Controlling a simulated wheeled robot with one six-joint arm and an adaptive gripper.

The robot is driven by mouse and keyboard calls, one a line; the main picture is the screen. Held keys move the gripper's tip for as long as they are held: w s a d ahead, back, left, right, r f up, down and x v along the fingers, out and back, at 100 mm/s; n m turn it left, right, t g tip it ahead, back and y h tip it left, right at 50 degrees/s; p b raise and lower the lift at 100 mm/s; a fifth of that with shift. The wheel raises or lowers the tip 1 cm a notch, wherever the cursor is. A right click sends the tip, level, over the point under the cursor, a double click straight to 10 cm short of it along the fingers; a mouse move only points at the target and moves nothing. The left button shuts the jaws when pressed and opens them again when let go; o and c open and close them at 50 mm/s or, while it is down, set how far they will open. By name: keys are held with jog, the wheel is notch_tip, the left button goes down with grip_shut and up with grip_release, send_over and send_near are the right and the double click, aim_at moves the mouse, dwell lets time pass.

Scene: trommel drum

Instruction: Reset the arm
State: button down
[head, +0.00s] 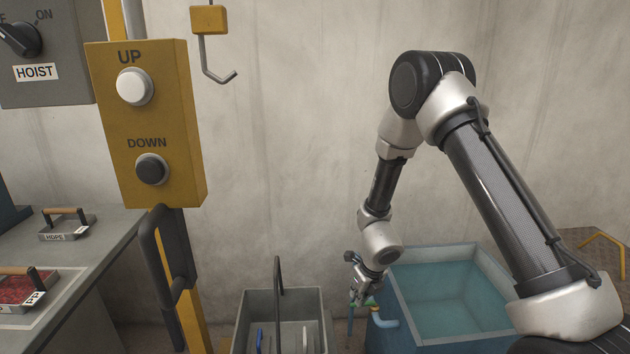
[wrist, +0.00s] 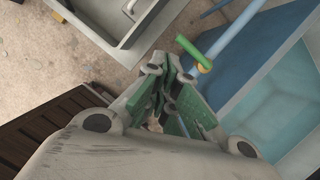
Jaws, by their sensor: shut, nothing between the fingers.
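My arm is raised at the right of the head view, bent at a high elbow, with its forearm hanging down. My gripper (head: 362,292) points down in front of the left edge of a blue water tank (head: 490,258). In the wrist view my gripper (wrist: 172,78) has its green-padded fingers closed together with nothing between them. A green valve handle (wrist: 194,53) on a light blue pipe (wrist: 237,36) lies just beyond the fingertips in that view. I cannot tell whether the fingers touch it.
A grey bin (head: 244,318) with an upright handle stands left of my gripper. A yellow hoist pendant (head: 190,120) with UP and DOWN buttons and a hook (head: 218,72) hang at left. A bench (head: 105,225) holds labelled trays. The wall area between pendant and arm is clear.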

jog(key=s+d+r+n+g+y, duration=0.1)
jog(key=s+r+n+g+y, duration=0.1)
jog(key=s+r+n, duration=0.65)
jog(key=s+d+r+n+g+y, duration=0.1)
jog(key=s+r+n+g, duration=0.15)
jog(key=r+n, duration=0.6)
jog(key=s+d+r+n+t+h, duration=0.2)
jog(key=s+d+r+n, duration=0.4)
jog(key=r, duration=0.6)
jog(key=s+d+r+n+t+h, duration=0.2)
jog(key=s+d+r+n+t, duration=0.1)
jog(key=s+d+r+n, duration=0.4)
jog(key=s+d+r, duration=0.3)
jog(key=d+r, duration=0.1)
jog(key=d, duration=0.2)
jog(key=shift+d+r+t, duration=0.3)
jog(key=shift+r+t, duration=0.05)
jog(key=shift+r, duration=0.05)
